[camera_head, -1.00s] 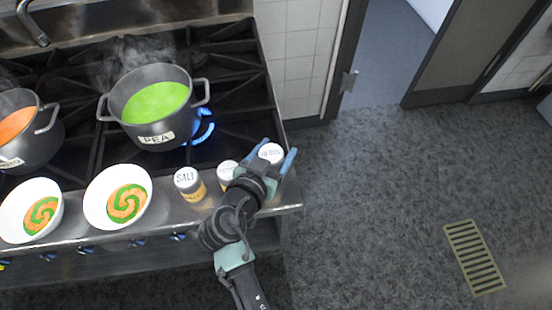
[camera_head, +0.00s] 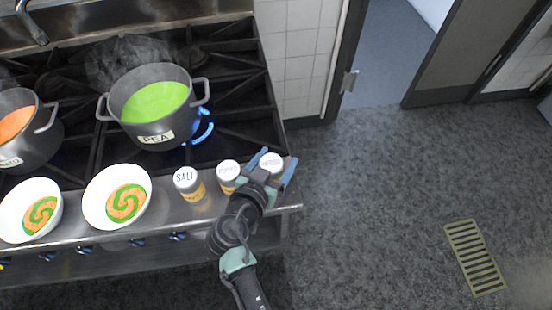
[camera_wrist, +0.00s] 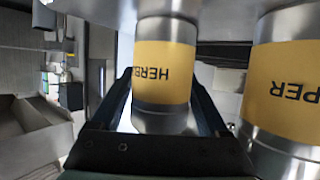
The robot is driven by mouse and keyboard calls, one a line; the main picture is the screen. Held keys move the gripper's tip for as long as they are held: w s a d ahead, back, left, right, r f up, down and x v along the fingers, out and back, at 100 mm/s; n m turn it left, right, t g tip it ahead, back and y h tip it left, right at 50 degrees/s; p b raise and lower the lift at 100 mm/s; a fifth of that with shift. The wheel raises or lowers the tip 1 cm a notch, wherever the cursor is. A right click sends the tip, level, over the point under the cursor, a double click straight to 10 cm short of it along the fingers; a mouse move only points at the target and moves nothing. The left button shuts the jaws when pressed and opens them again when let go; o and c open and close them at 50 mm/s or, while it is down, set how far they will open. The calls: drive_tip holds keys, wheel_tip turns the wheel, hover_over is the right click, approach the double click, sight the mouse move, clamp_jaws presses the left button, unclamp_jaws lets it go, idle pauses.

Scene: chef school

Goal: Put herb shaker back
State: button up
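The herb shaker (camera_head: 271,162) has a white cap and stands upright at the right end of the steel ledge in front of the stove. My gripper (camera_head: 273,168) has one blue finger on each side of it. In the wrist view, the yellow "HERBS" label (camera_wrist: 163,72) shows upside down between the dark fingers (camera_wrist: 164,95), which lie close along its sides. The gripper looks shut on the shaker. The shaker's base appears about level with that of the pepper shaker (camera_wrist: 290,85), but contact with the ledge is hard to tell.
The pepper shaker (camera_head: 228,172) and salt shaker (camera_head: 187,182) stand to the left. Two white soup bowls (camera_head: 97,208) are farther left. A steaming pea pot (camera_head: 157,108) sits behind, near a blue flame (camera_head: 203,127). Floor (camera_head: 370,210) lies past the ledge's right end.

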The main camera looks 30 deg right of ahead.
drive_tip(key=shift+r, duration=0.1)
drive_tip(key=shift+r+p, duration=0.15)
drive_tip(key=shift+p, duration=0.15)
drive_tip(key=b+v, duration=0.2)
drive_tip(key=v, duration=1)
drive_tip(key=w+a+r+n+t+y, duration=0.1)
drive_tip(key=w+a+r+t+y, duration=0.2)
drive_tip(key=r, duration=0.6)
drive_tip(key=w+a+r+n+t, duration=0.1)
drive_tip(key=w+r+n+t, duration=0.15)
drive_tip(key=w+r, duration=0.45)
drive_tip(key=w+a+r+t+y, duration=0.2)
drive_tip(key=r+t, duration=0.1)
drive_tip(key=r, duration=0.8)
drive_tip(key=s+a+r+n+t+y, duration=0.1)
drive_tip(key=s+r+t, duration=0.4)
drive_tip(key=r, duration=0.9)
drive_tip(key=s+a+r+n+t+y, duration=0.1)
drive_tip(key=s+r+n+t+y, duration=0.3)
drive_tip(key=r, duration=1)
drive_tip(key=shift+s+a+n+t, duration=0.2)
drive_tip(key=shift+s+n+t, duration=0.45)
drive_tip(key=shift+s, duration=0.55)
